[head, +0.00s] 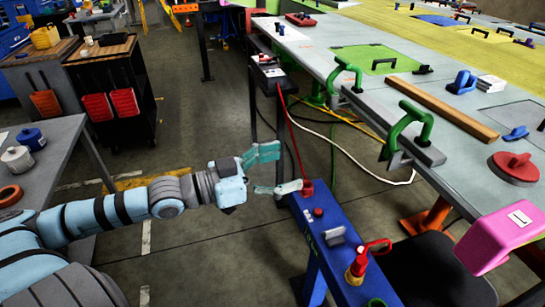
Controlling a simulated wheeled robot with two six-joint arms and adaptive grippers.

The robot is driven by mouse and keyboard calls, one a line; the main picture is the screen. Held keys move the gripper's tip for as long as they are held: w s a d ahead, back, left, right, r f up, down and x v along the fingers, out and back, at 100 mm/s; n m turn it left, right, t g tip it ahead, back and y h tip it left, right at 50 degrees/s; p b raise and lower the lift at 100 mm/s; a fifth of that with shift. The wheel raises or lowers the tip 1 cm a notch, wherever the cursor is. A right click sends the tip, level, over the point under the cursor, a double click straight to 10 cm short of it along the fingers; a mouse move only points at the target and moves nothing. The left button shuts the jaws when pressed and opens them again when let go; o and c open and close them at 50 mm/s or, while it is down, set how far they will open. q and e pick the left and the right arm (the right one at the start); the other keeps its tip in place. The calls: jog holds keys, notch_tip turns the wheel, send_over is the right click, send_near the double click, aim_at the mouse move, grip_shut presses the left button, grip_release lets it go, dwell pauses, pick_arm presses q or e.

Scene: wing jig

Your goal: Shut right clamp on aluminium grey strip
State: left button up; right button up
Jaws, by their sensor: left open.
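The aluminium grey strip (378,120) lies along the near edge of the long work table. Two green clamps stand along it: the left clamp (347,74) near its far end and the right clamp (408,122) near its close end. The right clamp's green handle stands raised; I cannot tell whether its jaw touches the strip. My left gripper (272,171) is open and empty, its fingers apart. It is left of and below both clamps, well away from them, beside the far end of a blue stand. My right gripper does not show.
The blue stand (335,262) with red and yellow fittings stands between my left arm and the table. A wooden strip (440,108) and a red round handle piece (515,167) lie on the table. A pink block (499,238) is at the right. Cables hang below the table edge.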

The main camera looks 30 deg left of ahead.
pick_arm(q)
jog(key=a, duration=0.1)
jog(key=w+a+f+y, duration=0.1)
jog(key=a+f, duration=0.1)
jog(key=shift+w+n+t+y, duration=0.3)
jog(key=shift+n+t, duration=0.1)
